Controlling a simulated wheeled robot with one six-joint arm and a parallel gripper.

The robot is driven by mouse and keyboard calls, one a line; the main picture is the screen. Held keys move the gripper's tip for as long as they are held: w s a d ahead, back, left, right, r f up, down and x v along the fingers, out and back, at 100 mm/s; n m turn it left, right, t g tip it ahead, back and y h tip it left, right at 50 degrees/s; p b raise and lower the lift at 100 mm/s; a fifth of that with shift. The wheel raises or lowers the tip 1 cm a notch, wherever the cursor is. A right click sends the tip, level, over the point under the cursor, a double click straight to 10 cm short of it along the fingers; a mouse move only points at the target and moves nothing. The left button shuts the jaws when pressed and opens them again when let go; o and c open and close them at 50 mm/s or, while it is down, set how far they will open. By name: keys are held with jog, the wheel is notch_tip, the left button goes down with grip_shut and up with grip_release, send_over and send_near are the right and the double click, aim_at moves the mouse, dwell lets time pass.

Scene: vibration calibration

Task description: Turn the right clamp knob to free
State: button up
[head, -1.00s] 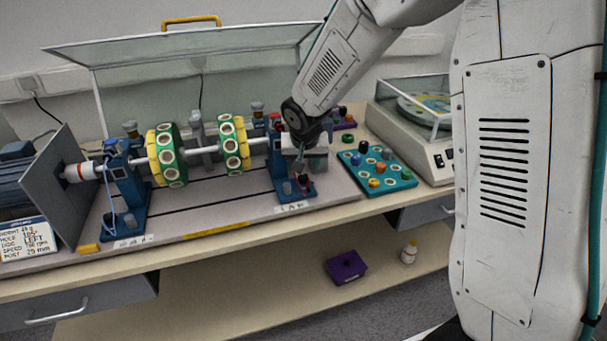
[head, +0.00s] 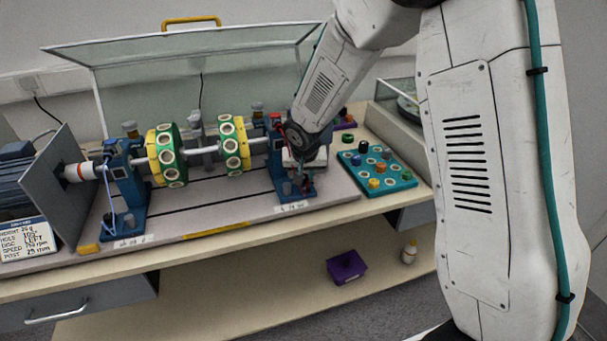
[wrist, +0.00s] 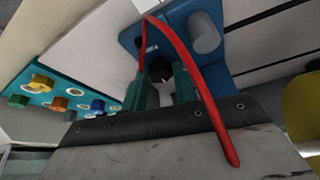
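The right blue bearing stand (head: 281,178) stands at the right end of the rotor shaft, and its blue base also shows in the wrist view (wrist: 135,42). A dark knob (wrist: 160,72) sits low on this base, between my fingertips in the wrist view. My gripper (wrist: 161,84) has its two dark green fingers apart, one on each side of the knob. I cannot tell whether they touch it. A grey cylinder (wrist: 205,32) stands beside the knob. In the head view my gripper (head: 303,176) is low at the stand, and my wrist partly hides the area.
A red curved strip (wrist: 190,70) crosses close to my fingers. A teal tray (head: 400,181) with several coloured pieces lies to the right. The shaft carries two yellow-green discs (head: 166,155) (head: 235,143). A raised clear cover (head: 185,45) stands behind.

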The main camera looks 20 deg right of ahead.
jog(key=shift+n, duration=0.4)
jog(key=n, duration=0.1)
jog(key=n+y, duration=0.1)
jog(key=n, duration=0.1)
jog(key=n+y, duration=0.1)
jog(key=n, duration=0.1)
jog(key=shift+d, duration=0.35)
jog(key=n+y, duration=0.1)
jog(key=n, duration=0.2)
jog(key=n+g+y, duration=0.1)
jog(key=n, duration=0.2)
jog(key=shift+w+d, duration=0.15)
jog(key=shift+d, duration=0.05)
jog(key=shift+y, duration=0.3)
jog(key=o, duration=1)
jog(key=v, duration=0.7)
jog(key=shift+r, duration=0.4)
